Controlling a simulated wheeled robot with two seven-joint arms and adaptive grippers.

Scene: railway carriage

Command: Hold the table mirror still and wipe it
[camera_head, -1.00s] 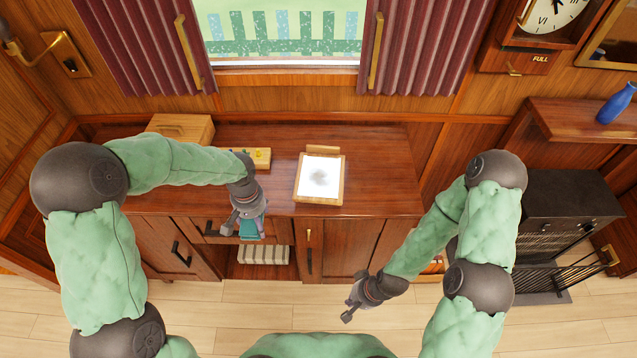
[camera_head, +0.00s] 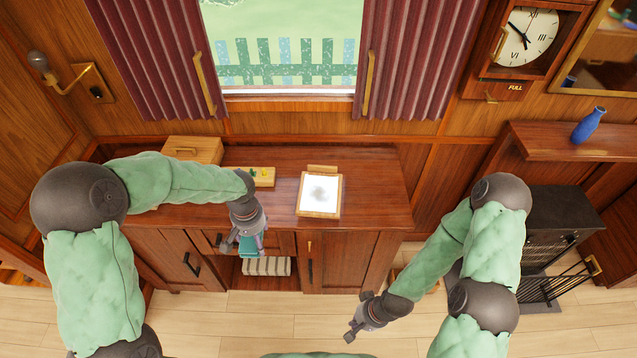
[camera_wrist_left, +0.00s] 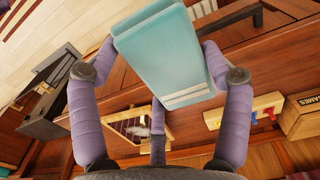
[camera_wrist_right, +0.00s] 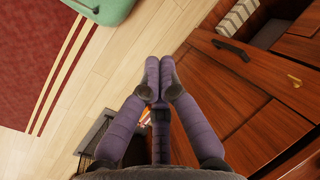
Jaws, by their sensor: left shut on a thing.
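The table mirror (camera_head: 307,205) stands on the cabinet top, leaning back in a light wooden frame. Its bright face has a grey smudge (camera_head: 320,193) in the middle. Part of it shows between my fingers in the left wrist view (camera_wrist_left: 128,127). My left gripper (camera_head: 240,241) is shut on a folded teal cloth (camera_wrist_left: 165,55) with pale stripes, in front of the cabinet and left of the mirror. My right gripper (camera_head: 354,331) is low in front of the cabinet, apart from the mirror. Its fingers are together and empty in the right wrist view (camera_wrist_right: 158,72).
On the cabinet top (camera_head: 375,180), a wooden games box (camera_head: 193,150) and a small tray with coloured pieces (camera_head: 264,177) stand left of the mirror. Pale folded towels (camera_head: 267,266) lie in the open shelf below. A black stove (camera_head: 556,215) stands at right. The top right of the mirror is clear.

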